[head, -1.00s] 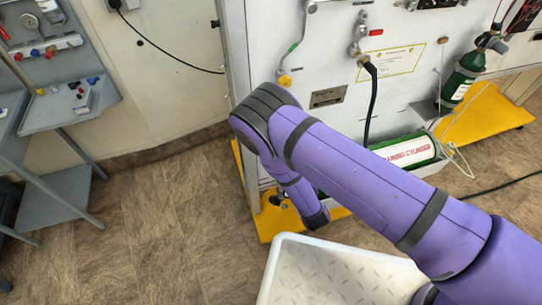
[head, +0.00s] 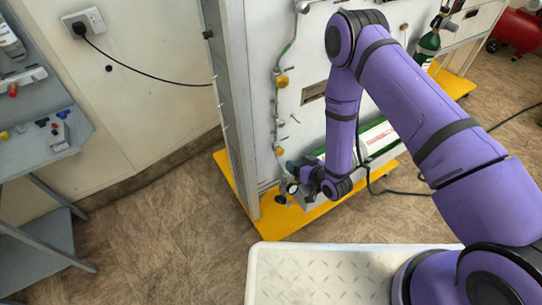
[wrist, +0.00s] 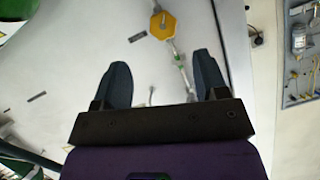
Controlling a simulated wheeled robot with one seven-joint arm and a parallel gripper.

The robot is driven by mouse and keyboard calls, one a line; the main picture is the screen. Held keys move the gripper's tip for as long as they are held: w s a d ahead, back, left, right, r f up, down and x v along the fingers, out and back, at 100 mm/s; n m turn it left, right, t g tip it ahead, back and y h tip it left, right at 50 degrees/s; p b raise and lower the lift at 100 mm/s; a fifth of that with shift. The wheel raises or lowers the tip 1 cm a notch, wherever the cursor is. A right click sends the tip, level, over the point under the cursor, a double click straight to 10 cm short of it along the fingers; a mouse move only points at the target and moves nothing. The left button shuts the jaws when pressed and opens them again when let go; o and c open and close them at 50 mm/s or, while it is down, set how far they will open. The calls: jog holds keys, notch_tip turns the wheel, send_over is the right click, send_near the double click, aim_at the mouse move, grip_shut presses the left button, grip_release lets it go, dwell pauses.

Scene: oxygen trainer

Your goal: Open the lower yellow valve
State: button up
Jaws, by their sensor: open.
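The lower yellow valve (head: 279,151) is a small yellow knob low on the left side of the pale panel, on a thin vertical pipe. Another yellow valve (head: 282,81) sits above it on the same pipe. My gripper (head: 296,174) is just below and right of the lower valve, apart from it as far as I can tell. In the wrist view my gripper (wrist: 163,75) has its fingers wide apart with nothing between them. A yellow octagonal knob (wrist: 163,25) lies beyond the fingertips there; I cannot tell which valve it is.
A small round gauge (head: 292,187) is close to my gripper. The panel's grey upright post (head: 232,120) stands left of the pipe. A yellow base (head: 275,222) and a white tray (head: 320,275) lie below. A green cylinder (head: 428,45) is at right.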

aim_at(281, 153)
jog(key=x, duration=1)
jog(key=shift+w+a+r, duration=0.1)
jog(key=shift+w+a, duration=0.15)
jog(key=c, duration=0.9)
jog(key=shift+c, duration=0.2)
jog(key=shift+n+t+h, duration=0.8)
jog(key=shift+n+h, duration=0.4)
jog(key=shift+n, duration=0.7)
